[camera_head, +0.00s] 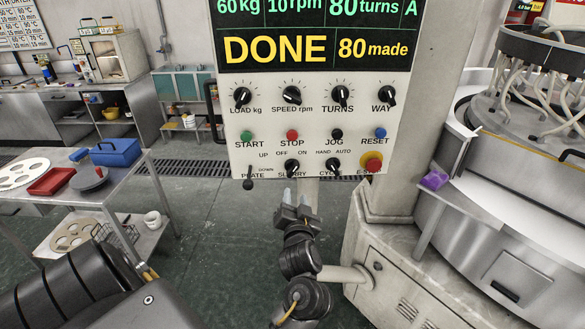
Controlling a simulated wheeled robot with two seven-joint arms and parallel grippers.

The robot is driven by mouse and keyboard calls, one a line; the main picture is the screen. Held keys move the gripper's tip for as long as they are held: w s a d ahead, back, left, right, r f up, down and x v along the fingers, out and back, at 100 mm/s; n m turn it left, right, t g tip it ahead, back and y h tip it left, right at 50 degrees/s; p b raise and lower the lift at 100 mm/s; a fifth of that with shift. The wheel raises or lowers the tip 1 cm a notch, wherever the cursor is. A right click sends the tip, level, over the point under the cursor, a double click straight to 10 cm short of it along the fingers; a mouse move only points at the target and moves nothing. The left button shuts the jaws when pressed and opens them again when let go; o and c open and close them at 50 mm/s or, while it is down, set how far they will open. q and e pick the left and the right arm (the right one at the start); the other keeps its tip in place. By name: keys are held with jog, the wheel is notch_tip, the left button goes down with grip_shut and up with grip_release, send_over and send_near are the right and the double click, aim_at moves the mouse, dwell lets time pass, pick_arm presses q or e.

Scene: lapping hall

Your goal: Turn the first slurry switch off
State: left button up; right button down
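The slurry switch (291,166) is a small black knob on the lower row of the white control panel (262,128). OFF is printed at its upper left and ON at its upper right. Which way its pointer stands is too small to tell. My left gripper (297,199) is grey and points up from below the panel. Its tips are a little under the slurry switch in the picture and look apart from it. Nothing shows in its fingers, and their gap is too small to judge. My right gripper is out of view.
The panel's screen (318,45) reads DONE, 80 made. A plate lever (249,178), cycle knob (334,167) and red E-stop (373,163) flank the switch. The lapping machine (500,235) stands at right. A steel table (62,200) with a blue box (115,152) stands at left.

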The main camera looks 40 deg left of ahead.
aim_at(292, 173)
pick_arm(q)
jog(key=p+x, duration=0.1)
jog(key=x, duration=0.2)
jog(key=p+x, duration=0.1)
jog(key=x, duration=0.2)
jog(key=p+x, duration=0.1)
jog(key=x, duration=0.3)
jog(key=shift+s+a+r, duration=0.15)
jog(key=shift+s+r, duration=0.05)
jog(key=shift+r, duration=0.15)
jog(key=shift+w+a+f, duration=0.1)
jog(key=shift+w+a, duration=0.2)
jog(key=shift+w, duration=0.05)
grip_shut()
